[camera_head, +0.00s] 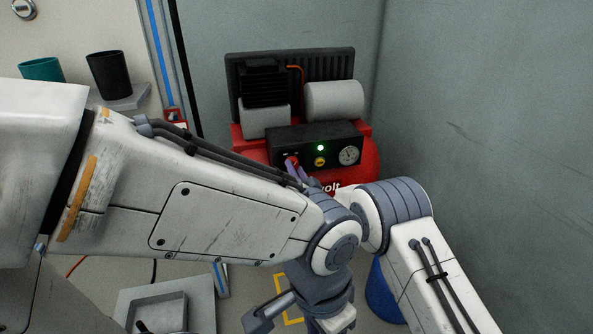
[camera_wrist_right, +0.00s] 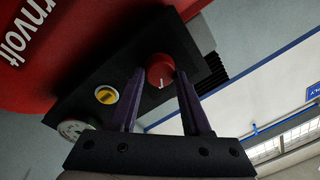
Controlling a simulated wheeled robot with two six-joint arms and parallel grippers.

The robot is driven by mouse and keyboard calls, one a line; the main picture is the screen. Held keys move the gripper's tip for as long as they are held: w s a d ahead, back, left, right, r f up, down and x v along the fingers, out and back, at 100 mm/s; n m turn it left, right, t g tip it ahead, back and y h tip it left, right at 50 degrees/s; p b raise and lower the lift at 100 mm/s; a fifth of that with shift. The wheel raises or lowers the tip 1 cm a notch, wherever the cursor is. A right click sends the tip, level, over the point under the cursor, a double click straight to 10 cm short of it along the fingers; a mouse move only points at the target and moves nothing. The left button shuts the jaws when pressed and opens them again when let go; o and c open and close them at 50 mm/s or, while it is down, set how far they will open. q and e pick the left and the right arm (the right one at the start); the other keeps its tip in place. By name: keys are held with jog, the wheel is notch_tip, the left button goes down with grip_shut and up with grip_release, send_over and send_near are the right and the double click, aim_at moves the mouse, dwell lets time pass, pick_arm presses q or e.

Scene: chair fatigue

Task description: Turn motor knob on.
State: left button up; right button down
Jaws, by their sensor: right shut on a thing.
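The red motor knob (camera_head: 289,161) sits on the left part of the black control panel (camera_head: 335,140) of a red compressor. In the right wrist view the knob (camera_wrist_right: 160,66) shows a white mark on its face. My right gripper (camera_head: 296,167) reaches the panel with its purple fingers. In the right wrist view its fingers (camera_wrist_right: 162,80) are shut on the knob, one on each side. A green light (camera_head: 320,148) glows on the panel.
A yellow knob (camera_head: 320,161) and a round gauge (camera_head: 349,155) are to the right of the red knob. Dark and teal cups (camera_head: 109,74) stand on a shelf at left. The wall (camera_head: 480,120) at right is bare. A grey tray (camera_head: 203,295) is at lower left.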

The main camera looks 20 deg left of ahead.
jog(key=shift+w+d+r, duration=0.1)
dwell(0.3)
jog(key=shift+c, duration=1.8)
grip_release()
jog(key=p+v, duration=0.4)
jog(key=v, duration=0.6)
jog(key=shift+s, duration=0.2)
jog(key=shift+d, duration=0.1)
